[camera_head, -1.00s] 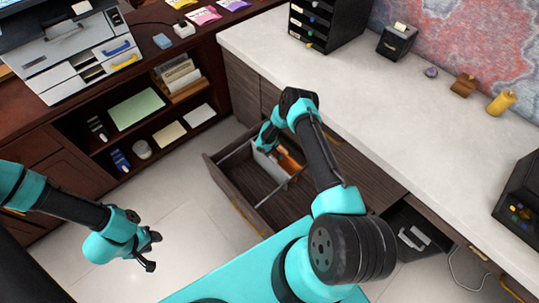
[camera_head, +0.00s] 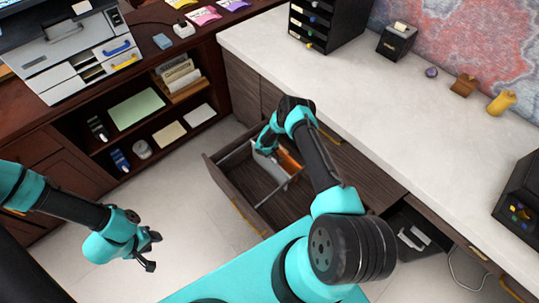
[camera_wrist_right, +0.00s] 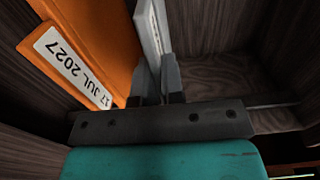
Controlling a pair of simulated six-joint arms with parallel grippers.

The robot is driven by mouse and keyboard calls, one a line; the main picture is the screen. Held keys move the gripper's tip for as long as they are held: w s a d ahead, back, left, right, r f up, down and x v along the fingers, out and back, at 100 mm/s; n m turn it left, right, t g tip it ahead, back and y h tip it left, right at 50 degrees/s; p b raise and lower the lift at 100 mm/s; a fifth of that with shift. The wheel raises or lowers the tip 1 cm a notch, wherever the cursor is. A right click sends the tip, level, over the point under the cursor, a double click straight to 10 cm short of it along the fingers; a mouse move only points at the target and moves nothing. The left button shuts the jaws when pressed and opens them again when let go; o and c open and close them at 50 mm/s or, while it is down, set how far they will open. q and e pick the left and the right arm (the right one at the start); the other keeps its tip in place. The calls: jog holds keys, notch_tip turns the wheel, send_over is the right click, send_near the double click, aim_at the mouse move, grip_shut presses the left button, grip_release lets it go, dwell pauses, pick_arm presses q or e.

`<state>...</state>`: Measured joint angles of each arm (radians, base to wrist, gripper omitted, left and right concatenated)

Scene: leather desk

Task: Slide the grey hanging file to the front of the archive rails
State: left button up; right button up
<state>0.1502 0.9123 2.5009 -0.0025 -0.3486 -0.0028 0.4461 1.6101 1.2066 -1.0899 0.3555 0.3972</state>
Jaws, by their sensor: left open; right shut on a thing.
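The grey hanging file (camera_head: 264,164) stands in the open drawer beside the orange file (camera_head: 289,161). My right gripper (camera_head: 266,146) reaches down into the drawer and is shut on the grey file. In the right wrist view its fingers (camera_wrist_right: 160,82) pinch the pale edge of the grey file (camera_wrist_right: 149,28). The orange file (camera_wrist_right: 88,30) is close on the left there, with a white label reading "17 JUL 2027". Much of the rails is hidden; a light rail (camera_head: 278,190) shows across the drawer. My left gripper (camera_head: 153,252) is open and empty above the floor.
The drawer (camera_head: 252,201) has bare room in front of the files. The pale countertop (camera_head: 365,105) runs along its right. A brown shelf unit (camera_head: 75,150) stands at the left. A dark lower drawer (camera_head: 402,222) is open to the right.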

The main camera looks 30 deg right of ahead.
grip_shut()
jog(key=s+a, duration=0.1)
jog(key=a, duration=0.8)
jog(key=s+a, duration=0.2)
jog(key=a, duration=0.6)
jog(key=shift+s+a, duration=0.25)
jog(key=shift+a, duration=0.1)
dwell(2.7)
jog(key=o, duration=0.7)
grip_release()
jog(key=shift+r, duration=0.15)
notch_tip(320, 180, up, 17)
jog(key=shift+r, duration=0.1)
dwell(0.6)
